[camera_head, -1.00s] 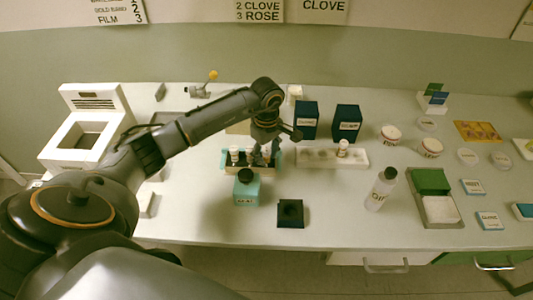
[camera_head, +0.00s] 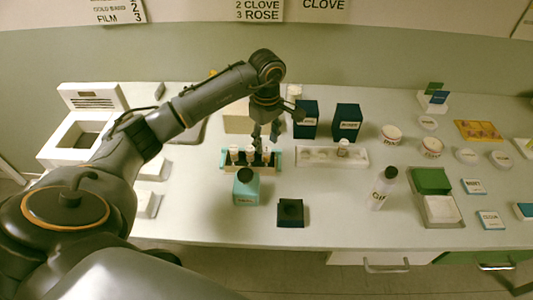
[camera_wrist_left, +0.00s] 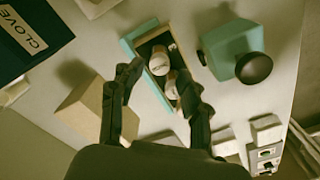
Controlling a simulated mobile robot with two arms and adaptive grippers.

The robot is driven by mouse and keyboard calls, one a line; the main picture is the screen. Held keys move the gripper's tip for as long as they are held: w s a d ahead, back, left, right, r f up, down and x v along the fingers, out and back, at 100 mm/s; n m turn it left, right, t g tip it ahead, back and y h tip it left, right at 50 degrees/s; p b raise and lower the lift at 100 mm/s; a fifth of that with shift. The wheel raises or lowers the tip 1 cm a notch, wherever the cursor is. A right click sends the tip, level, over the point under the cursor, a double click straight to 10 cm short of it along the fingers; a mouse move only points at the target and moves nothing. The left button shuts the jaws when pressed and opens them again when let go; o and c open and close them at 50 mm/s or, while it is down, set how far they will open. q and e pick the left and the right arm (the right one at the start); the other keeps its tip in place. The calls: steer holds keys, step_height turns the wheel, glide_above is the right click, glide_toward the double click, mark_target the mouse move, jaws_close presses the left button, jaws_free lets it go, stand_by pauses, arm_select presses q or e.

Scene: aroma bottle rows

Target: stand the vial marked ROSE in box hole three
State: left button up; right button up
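My left gripper (camera_head: 265,139) is just above the right vial, pointing down. My right gripper is not in view.
A white rack (camera_head: 318,162) with one vial (camera_head: 343,147) stands right of the box. Two dark blue boxes (camera_head: 306,120) (camera_head: 347,122) are behind it. A wall sign (camera_head: 259,11) reads 2 CLOVE, 3 ROSE.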

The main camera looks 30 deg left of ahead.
mark_target(267, 149)
arm_select(q)
step_height(267, 149, up, 7)
steer(key=b, duration=0.1)
steer(key=shift+f, duration=0.2)
stand_by(0.5)
